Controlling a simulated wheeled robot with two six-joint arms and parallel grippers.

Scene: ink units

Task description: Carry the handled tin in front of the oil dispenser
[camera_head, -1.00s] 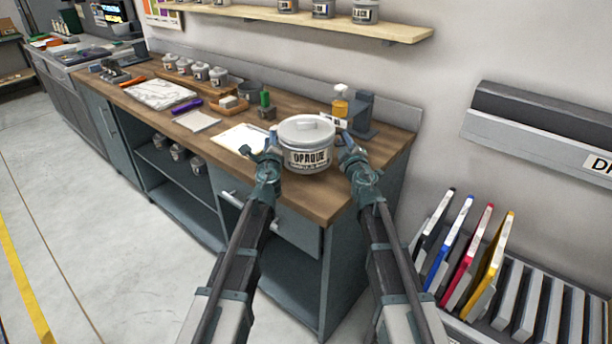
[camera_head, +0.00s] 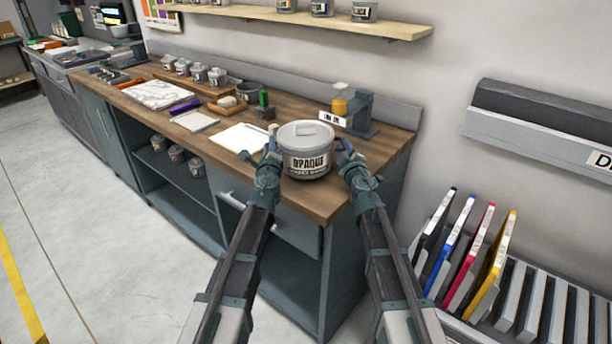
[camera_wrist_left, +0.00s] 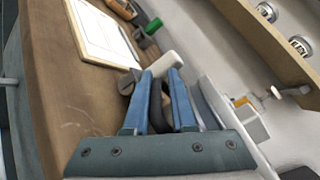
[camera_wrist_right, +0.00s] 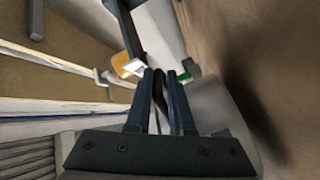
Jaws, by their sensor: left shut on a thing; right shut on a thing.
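My left gripper (camera_head: 272,148) is shut on the tin's left side, with a dark handle between the fingers (camera_wrist_left: 163,85). My right gripper (camera_head: 344,150) is shut on the right side, also around a dark handle (camera_wrist_right: 159,85). The oil dispenser appears to be the orange bottle (camera_head: 340,106) by a dark grey stand (camera_head: 362,112), behind and right of the tin.
A white sheet (camera_head: 240,138) and a green-topped item (camera_head: 263,98) are left of the tin. Small jars (camera_head: 199,73) stand further back on the wooden counter (camera_head: 325,198). A shelf (camera_head: 390,27) is above. Coloured frames (camera_head: 470,255) stand in a rack at right.

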